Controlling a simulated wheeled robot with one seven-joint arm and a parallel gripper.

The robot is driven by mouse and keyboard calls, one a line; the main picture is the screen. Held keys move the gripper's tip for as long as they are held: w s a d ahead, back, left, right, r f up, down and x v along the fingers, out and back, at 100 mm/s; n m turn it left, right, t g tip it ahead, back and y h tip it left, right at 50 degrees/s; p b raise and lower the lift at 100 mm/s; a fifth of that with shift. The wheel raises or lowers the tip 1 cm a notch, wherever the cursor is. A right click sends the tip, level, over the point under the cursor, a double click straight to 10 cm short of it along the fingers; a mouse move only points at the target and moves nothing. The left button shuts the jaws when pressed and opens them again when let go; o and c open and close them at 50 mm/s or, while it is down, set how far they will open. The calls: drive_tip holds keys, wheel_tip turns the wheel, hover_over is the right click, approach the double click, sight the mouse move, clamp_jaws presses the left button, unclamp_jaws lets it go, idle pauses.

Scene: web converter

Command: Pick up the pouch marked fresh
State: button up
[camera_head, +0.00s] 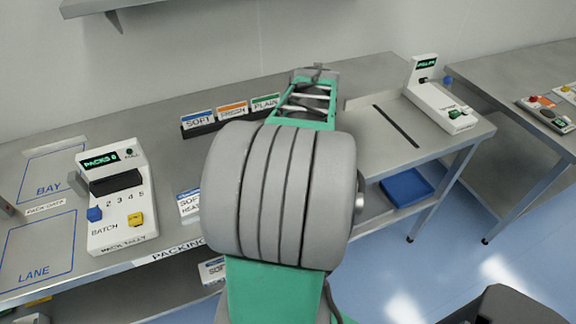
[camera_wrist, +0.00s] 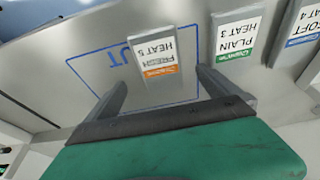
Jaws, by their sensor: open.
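The pouch marked FRESH HEAT 5 (camera_wrist: 154,48), grey with a white label and orange strip, shows in the wrist view inside a blue outlined area on the bench. My gripper (camera_wrist: 162,78) is open, with one finger to each side of the pouch's near end in the picture. I cannot tell whether the fingers are down at its height; no contact shows. A pouch marked PLAIN HEAT 3 (camera_wrist: 236,36) and one marked SOFT (camera_wrist: 302,36) lie to its right. In the head view my arm hides the FRESH pouch.
In the head view, a rack holds SOFT (camera_head: 198,121), FRESH (camera_head: 232,111) and PLAIN (camera_head: 265,103) cards. A white pack tally device (camera_head: 118,205) stands left. Another white device (camera_head: 438,98) stands right. The bench's marked LANE area (camera_head: 36,250) is bare.

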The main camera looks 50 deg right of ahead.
drive_tip(key=p+x, duration=0.1)
drive_tip(key=x, duration=0.6)
drive_tip(key=shift+w+d+f, duration=0.2)
drive_tip(key=shift+c, duration=0.3)
drive_tip(key=c, duration=1.4)
